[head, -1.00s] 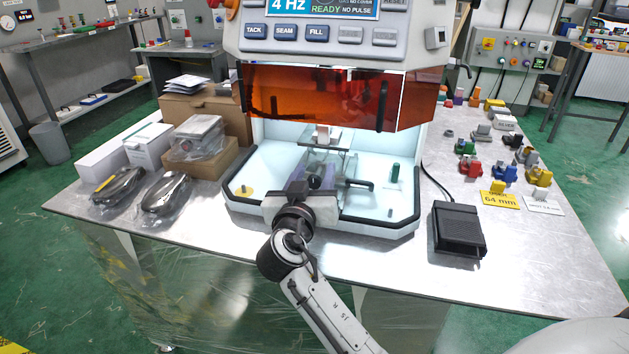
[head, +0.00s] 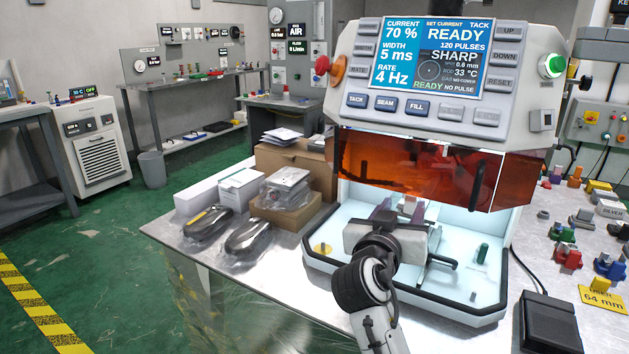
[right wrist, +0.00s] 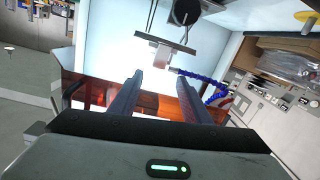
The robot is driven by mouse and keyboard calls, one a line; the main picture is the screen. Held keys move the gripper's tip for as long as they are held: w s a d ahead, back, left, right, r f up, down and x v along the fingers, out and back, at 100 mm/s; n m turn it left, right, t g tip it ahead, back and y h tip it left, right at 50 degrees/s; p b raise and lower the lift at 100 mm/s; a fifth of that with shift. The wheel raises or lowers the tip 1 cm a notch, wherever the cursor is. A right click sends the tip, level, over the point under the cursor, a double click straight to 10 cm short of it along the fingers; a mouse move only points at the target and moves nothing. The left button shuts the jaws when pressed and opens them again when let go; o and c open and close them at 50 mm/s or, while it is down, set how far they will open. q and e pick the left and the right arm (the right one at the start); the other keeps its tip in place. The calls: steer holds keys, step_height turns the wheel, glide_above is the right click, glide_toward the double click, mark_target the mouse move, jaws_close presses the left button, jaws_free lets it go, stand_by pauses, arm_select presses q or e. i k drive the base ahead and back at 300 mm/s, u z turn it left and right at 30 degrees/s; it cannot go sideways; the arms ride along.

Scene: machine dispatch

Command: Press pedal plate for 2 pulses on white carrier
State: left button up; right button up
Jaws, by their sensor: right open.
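The black pedal plate (head: 550,322) lies on the table right of the welding machine (head: 440,75), partly cut off by the bottom edge of the head view. My right gripper (head: 398,207) reaches into the machine's lit white chamber, under the orange shield. In the right wrist view its two fingers (right wrist: 159,80) are apart with nothing between them. A small pale block (right wrist: 160,54) sits on a bracket beyond the fingertips; I cannot tell whether it is the white carrier. The screen (head: 430,55) reads READY, TACK, 120 PULSES, SHARP and NO PULSE. My left gripper is out of view.
The chamber's black-edged tray (head: 470,311) surrounds my right gripper, with a small green cylinder (head: 481,253) inside. Coloured fixtures and a yellow 64 mm card (head: 603,299) are at the right. Bagged items (head: 247,233) and boxes (head: 296,165) stand at the left.

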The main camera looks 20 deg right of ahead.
mark_target(558, 328)
steer(key=k, duration=1.5)
